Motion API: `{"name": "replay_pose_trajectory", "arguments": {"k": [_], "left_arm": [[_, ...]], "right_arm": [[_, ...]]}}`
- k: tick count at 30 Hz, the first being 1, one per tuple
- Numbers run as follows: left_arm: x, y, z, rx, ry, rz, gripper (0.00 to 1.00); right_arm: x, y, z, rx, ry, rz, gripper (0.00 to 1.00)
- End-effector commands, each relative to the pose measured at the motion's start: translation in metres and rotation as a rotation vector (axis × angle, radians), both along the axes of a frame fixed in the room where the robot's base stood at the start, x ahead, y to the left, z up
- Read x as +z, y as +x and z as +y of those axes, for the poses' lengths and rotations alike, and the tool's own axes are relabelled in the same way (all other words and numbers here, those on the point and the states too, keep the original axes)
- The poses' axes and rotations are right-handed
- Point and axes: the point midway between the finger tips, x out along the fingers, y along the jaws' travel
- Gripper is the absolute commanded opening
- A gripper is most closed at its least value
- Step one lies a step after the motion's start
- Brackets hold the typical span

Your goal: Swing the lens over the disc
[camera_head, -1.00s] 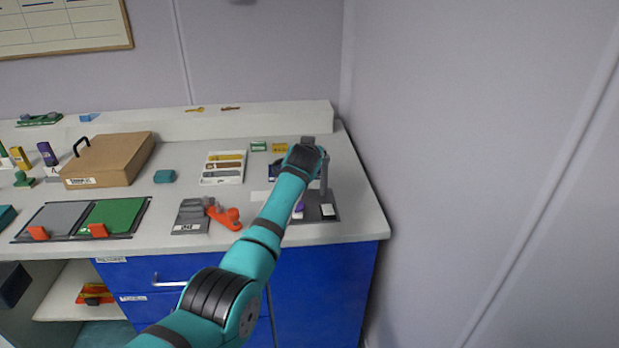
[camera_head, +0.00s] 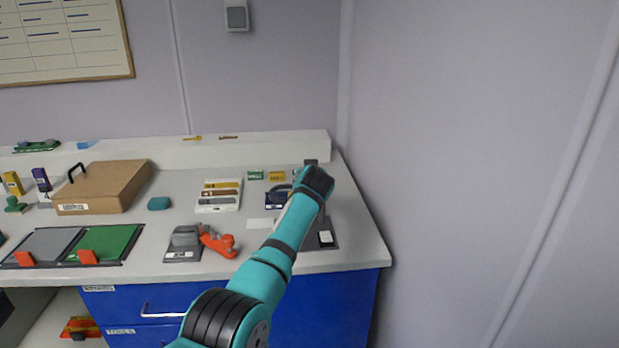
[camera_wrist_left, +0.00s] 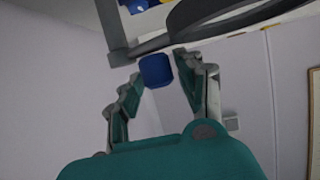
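My left arm reaches across the bench to a small stand at the right end; in the head view its wrist hides the left gripper and much of the stand. In the left wrist view the left gripper (camera_wrist_left: 160,66) has its fingers apart, with a small blue block (camera_wrist_left: 156,71) between or just beyond the fingertips. I cannot tell whether they touch it. A large dark ring (camera_wrist_left: 205,18), probably the lens frame, is close above the fingers. The stand's dark base (camera_head: 330,246) shows in the head view. I cannot make out the disc. My right gripper is not in view.
Left of the stand are an orange-handled tool (camera_head: 218,242), a white tray (camera_head: 217,207) and small green (camera_head: 255,175) and yellow (camera_head: 277,176) boxes. A cardboard box (camera_head: 103,187) is farther left. The wall (camera_head: 450,150) rises close beyond the bench's right end.

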Motion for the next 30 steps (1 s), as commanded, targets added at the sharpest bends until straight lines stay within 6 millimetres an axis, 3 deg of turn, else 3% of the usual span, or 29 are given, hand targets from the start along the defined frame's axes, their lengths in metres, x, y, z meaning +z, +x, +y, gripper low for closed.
{"name": "replay_pose_trajectory", "arguments": {"k": [8, 21, 30], "left_arm": [[0.002, 0.000, 0.000, 0.000, 0.002, 0.002, 0.38], [0.077, 0.000, 0.000, -0.001, 0.002, 0.000, 0.38], [0.098, 0.000, 0.000, 0.000, 0.001, 0.003, 0.38]], "right_arm": [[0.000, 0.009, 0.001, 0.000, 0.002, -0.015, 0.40], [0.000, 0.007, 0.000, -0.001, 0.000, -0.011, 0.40], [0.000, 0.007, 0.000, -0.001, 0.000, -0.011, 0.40]]}}
